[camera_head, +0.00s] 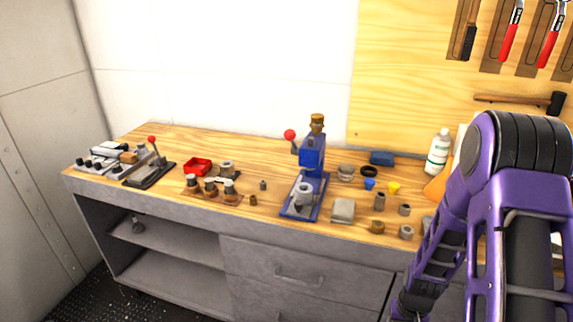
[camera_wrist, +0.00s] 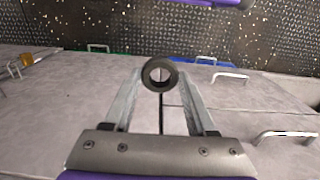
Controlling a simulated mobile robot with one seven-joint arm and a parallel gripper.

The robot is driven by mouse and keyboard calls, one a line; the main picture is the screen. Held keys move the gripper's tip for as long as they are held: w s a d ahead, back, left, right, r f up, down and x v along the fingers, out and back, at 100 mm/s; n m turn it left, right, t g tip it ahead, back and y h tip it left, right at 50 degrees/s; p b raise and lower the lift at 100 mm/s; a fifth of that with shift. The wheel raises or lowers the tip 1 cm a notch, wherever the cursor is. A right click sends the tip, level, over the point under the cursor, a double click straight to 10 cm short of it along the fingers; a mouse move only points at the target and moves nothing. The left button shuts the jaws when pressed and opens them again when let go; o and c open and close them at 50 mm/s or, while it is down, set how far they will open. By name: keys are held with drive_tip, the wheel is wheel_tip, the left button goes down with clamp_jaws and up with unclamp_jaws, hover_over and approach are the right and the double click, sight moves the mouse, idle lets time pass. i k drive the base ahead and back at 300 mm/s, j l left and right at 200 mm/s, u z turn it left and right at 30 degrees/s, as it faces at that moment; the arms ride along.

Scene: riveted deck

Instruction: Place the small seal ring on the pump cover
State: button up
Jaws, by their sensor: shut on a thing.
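My gripper (camera_wrist: 161,80) is shut on a small dark ring (camera_wrist: 160,88), held between the fingertips in the wrist view. The ring's open hole faces the wrist camera. In the head view my gripper and the held ring do not show clearly; my purple arm fills the right side. I cannot tell for sure which part on the bench is the pump cover. Candidates are the grey stepped part on the blue press (camera_head: 310,160) and several small metal parts at the bench's right. A larger black ring (camera_head: 369,171) lies on the bench behind them.
Grey drawer fronts with handles (camera_wrist: 229,77) and dark floor show in the wrist view.

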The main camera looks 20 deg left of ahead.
sight(143, 172)
drive_tip(key=j, duration=2.15)
drive_tip(key=i+j, duration=0.1)
drive_tip(key=j, duration=2)
